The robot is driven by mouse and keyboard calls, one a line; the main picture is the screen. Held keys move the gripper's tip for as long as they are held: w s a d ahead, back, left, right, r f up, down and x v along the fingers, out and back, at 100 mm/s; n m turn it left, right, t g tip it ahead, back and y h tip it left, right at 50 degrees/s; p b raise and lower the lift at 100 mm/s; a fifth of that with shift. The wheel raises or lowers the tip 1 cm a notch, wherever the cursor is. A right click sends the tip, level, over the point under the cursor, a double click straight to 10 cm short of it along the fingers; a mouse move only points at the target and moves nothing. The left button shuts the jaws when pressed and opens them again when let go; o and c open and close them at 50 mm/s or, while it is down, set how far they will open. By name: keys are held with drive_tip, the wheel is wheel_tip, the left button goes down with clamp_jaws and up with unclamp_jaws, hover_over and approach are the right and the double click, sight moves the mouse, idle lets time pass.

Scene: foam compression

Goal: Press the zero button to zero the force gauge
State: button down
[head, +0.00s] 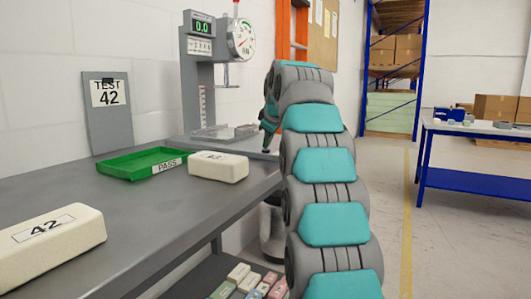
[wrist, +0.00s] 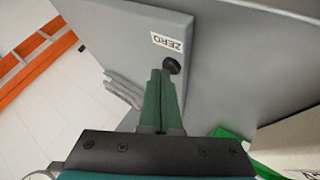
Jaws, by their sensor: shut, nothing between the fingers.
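The black round zero button (wrist: 171,65) is on a grey surface in the wrist view, beside a white ZERO label (wrist: 167,43). My gripper (wrist: 161,72) is shut and empty, its green fingertips right at the near side of the button. Whether they touch it I cannot tell. In the head view my gripper (head: 266,149) points down at the right end of the grey base (head: 215,143), its tip partly hidden by my arm. The force gauge stand (head: 191,95) carries a digital display (head: 202,27) reading 0.0 and a round dial (head: 241,39).
A green PASS tray (head: 120,172) and a white foam block (head: 218,167) lie on the grey bench (head: 170,215), in front of the base. Another foam block marked 42 (head: 50,250) is at the left. A TEST 42 board (head: 107,125) leans on the wall.

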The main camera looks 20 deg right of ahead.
idle(0.4)
drive_tip(key=shift+r+p, duration=0.4)
drive_tip(key=shift+p, duration=0.1)
idle(0.5)
